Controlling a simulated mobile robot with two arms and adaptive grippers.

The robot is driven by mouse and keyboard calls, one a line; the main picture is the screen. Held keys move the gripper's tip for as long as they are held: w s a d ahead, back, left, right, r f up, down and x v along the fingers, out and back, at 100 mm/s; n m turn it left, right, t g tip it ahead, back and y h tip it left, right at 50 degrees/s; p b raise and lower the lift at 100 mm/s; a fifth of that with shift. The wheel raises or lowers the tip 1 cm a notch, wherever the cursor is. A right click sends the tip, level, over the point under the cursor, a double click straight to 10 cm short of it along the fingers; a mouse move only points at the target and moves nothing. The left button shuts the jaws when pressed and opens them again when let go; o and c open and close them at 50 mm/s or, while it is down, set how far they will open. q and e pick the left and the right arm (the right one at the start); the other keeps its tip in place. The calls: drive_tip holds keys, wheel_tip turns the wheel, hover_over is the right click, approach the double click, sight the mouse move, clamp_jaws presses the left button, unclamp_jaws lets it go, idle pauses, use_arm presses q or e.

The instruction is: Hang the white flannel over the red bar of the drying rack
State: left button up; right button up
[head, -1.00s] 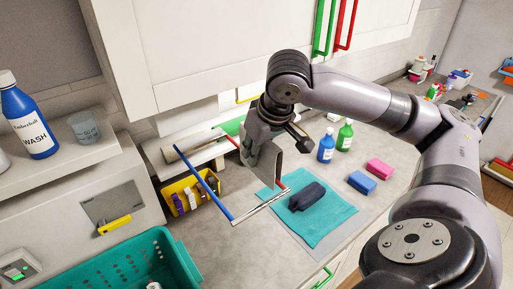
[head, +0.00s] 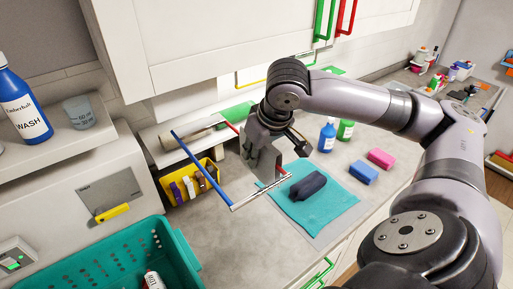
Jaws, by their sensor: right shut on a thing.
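The drying rack has a blue bar (head: 201,168), a pale metal front bar (head: 258,193) and a red bar (head: 281,168). It stands out over the counter. My right gripper (head: 277,139) is shut on the white flannel (head: 259,164), which looks greyish in shadow and hangs down below the jaws. The flannel is in line with the red bar and hides its middle; only the bar's two ends show. I cannot tell whether the flannel touches or straddles the bar. The fingertips are partly hidden by the wrist. My left gripper is out of view.
A teal cloth (head: 330,212) with a dark rolled item (head: 307,186) lies right of the rack. A yellow box (head: 176,198) stands left, a teal basket (head: 130,258) front left. Bottles (head: 327,137) and sponges (head: 363,173) stand behind. Cabinet doors (head: 250,40) overhang the back.

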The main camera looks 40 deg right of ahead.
sight(269, 146)
drive_tip(key=shift+f+b, duration=0.5)
drive_tip(key=shift+f, duration=0.75)
drive_tip(key=o, duration=0.9)
drive_tip(key=shift+o, duration=0.2)
drive_tip(key=v, duration=1.2)
